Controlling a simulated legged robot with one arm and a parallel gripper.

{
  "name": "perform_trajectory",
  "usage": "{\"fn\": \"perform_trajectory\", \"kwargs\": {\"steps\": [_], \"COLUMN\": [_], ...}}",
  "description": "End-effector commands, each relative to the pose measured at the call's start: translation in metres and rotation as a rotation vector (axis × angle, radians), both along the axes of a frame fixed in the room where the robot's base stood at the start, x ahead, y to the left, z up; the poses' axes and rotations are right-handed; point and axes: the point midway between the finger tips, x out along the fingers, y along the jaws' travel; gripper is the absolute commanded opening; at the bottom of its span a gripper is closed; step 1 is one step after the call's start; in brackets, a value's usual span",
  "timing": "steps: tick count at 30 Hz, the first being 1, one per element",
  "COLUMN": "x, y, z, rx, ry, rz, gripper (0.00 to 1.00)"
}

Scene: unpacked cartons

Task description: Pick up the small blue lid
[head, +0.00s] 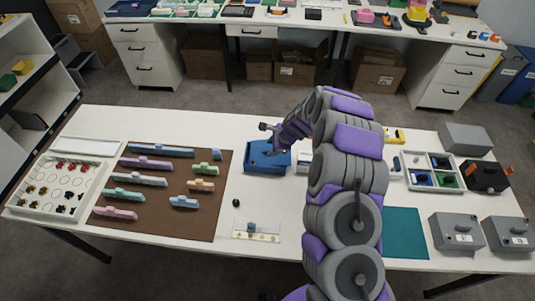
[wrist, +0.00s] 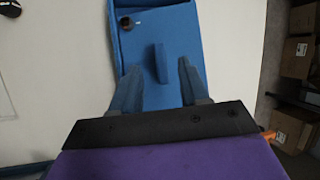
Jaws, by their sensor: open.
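A blue box-like object (head: 265,158) stands on the white table near its middle, beside the brown mat. In the wrist view, its blue top (wrist: 182,25) carries a narrow upright blue ridge (wrist: 161,63), like a lid's handle. I cannot tell whether this top is the small blue lid itself. My gripper (wrist: 159,68) is open, with one finger on each side of the ridge in that view. Any contact cannot be made out. In the head view my gripper (head: 271,139) is over the blue object, partly covering it.
A brown mat (head: 225,190) with several coloured blocks lies left of the blue object. A labelled white tray (head: 256,237) and a small black knob (head: 236,203) are in front. A divided tray (head: 432,159) and grey boxes (head: 457,230) stand at right. Bare table lies around the blue object's front.

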Motion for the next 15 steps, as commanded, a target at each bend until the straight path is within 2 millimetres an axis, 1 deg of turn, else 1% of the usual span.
{"fn": "perform_trajectory", "kwargs": {"steps": [1, 6, 13, 14, 15], "x": [0.002, 0.009, 0.010, 0.010, 0.010], "y": [0.002, 0.004, 0.010, 0.011, 0.011], "z": [-0.011, -0.026, -0.028, -0.028, -0.028], "rx": [0.000, 0.007, 0.002, 0.001, 0.001], "ry": [0.002, -0.002, -0.002, -0.002, -0.002], "rz": [0.000, -0.005, -0.004, -0.003, -0.003], "gripper": [0.45, 0.45, 0.45, 0.44, 0.40]}}
